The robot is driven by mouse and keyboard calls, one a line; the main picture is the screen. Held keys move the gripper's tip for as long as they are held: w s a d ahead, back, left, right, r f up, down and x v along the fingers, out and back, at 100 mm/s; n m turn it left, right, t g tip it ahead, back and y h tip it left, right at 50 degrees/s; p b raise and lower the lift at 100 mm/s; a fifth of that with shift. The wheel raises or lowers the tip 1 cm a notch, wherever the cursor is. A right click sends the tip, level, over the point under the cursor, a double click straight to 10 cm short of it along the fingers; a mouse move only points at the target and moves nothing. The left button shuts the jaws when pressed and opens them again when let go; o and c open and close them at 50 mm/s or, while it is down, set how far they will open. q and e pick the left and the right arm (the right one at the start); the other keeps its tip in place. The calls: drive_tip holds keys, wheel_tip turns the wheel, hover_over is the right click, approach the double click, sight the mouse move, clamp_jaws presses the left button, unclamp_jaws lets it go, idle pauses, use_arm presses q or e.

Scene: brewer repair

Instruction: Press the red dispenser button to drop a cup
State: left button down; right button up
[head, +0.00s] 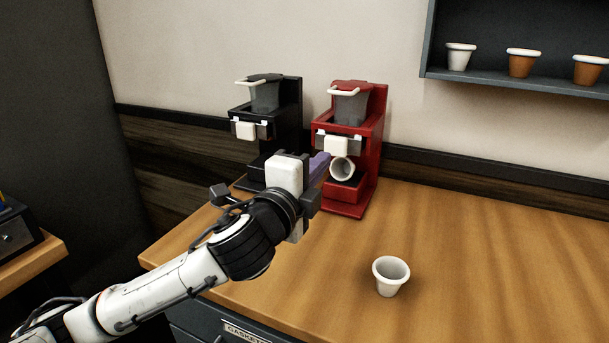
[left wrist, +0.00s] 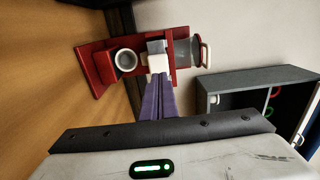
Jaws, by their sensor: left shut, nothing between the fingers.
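The red machine (head: 376,137) stands on the counter with a white block (head: 325,142) on its front, the likeliest button; I see no separate red button. In the left wrist view the block (left wrist: 156,47) and the cup (left wrist: 126,60) show side by side. My left gripper (head: 320,165) has purple fingers, shut and empty, in front of the red machine beside the cup. In the left wrist view its fingertips (left wrist: 159,80) overlap the block's edge; I cannot tell whether they touch.
A black machine (head: 292,105) of the same shape stands to the left. Another white cup (head: 391,275) stands upright on the wooden counter (head: 480,255), which is clear at right. A wall shelf (head: 500,81) at upper right holds a white cup and two brown cups.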

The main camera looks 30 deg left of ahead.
use_arm(q)
drive_tip(key=s, duration=0.5)
idle(0.8)
drive_tip(key=shift+s+d, duration=0.1)
drive_tip(key=shift+s, duration=0.05)
